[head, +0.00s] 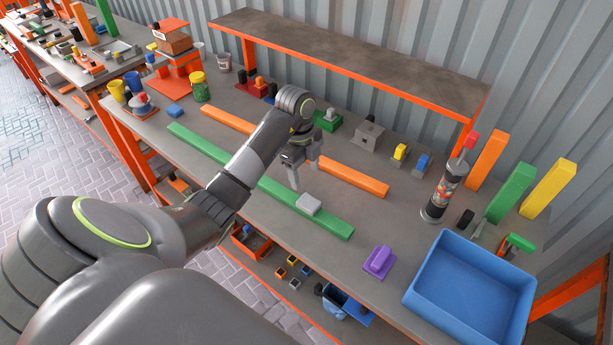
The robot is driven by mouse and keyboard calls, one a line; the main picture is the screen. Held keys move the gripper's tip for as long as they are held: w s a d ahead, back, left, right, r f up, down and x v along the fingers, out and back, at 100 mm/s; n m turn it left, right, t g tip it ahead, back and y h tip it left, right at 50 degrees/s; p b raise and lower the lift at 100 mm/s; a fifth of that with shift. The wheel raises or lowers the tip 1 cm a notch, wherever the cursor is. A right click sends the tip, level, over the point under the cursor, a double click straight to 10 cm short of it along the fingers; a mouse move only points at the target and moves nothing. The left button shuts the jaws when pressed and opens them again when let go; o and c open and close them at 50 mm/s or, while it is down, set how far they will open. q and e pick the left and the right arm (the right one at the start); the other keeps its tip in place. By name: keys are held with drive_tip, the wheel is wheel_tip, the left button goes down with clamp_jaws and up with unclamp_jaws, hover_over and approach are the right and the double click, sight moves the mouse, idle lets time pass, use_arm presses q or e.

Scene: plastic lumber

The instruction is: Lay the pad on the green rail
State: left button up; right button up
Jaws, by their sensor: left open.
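The green rail (275,188) is a long flat bar lying lengthwise on the workbench, its middle partly hidden behind my left arm. A small light grey block, which looks like the pad (309,204), lies flat across the rail toward its right end. My left gripper (306,174) is open and empty, with its fingers pointing down, a little behind and above the pad and apart from it. My right gripper is not in view.
An orange rail (355,180) lies behind the green one, partly hidden by my left gripper. A purple block (379,262) and a blue bin (470,290) are at the right. A raised shelf (350,55) spans the back. Bare bench lies between rail and purple block.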

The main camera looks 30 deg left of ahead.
use_arm(q)
drive_tip(key=shift+a+r+p, duration=0.1)
drive_tip(key=shift+r+p, duration=0.45)
drive_tip(key=shift+r, duration=0.45)
